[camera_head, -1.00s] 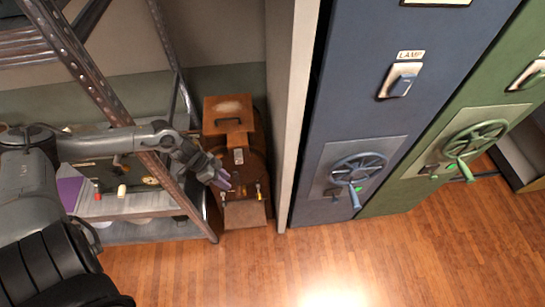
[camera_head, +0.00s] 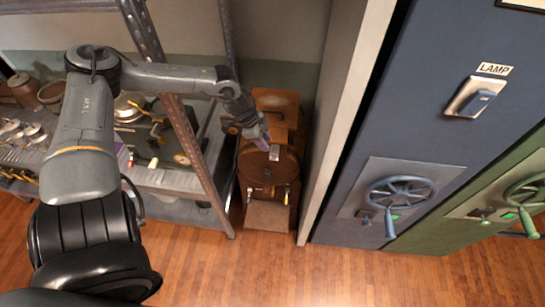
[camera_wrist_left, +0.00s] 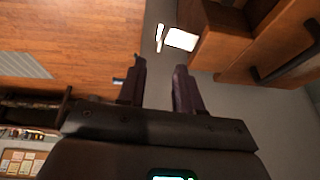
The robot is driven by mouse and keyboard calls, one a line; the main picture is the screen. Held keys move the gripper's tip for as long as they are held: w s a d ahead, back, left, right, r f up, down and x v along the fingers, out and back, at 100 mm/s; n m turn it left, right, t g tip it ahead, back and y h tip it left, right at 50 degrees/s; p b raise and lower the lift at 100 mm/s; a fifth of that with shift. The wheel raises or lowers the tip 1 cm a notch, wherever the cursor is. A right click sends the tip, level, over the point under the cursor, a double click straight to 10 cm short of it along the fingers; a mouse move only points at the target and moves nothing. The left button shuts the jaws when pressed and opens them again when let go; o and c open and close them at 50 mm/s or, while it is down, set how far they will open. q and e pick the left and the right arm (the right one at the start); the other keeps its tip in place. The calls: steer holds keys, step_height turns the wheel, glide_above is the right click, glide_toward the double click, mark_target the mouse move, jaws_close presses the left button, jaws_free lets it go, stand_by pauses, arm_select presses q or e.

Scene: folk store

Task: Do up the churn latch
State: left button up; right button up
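A bright metal piece (camera_wrist_left: 180,39) lies beyond the fingertips, beside the brown wood (camera_wrist_left: 222,35). My right gripper is out of view.
A metal shelf rack (camera_head: 180,120) with kitchen things stands close left of the churn. A pale wall panel (camera_head: 335,115) and the blue cabinet (camera_head: 420,130) with a wheel handle (camera_head: 400,192) are close right. The wooden floor (camera_head: 350,280) in front is clear.

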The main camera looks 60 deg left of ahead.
mark_target(272, 151)
arm_select(q)
steer(key=shift+b+x, duration=1.65)
steer(key=shift+x, duration=1.3)
steer(key=shift+w+d+f, duration=0.15)
steer(key=shift+w+f, duration=0.05)
steer(key=shift+f, duration=0.2)
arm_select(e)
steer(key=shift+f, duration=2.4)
arm_select(q)
jaws_close()
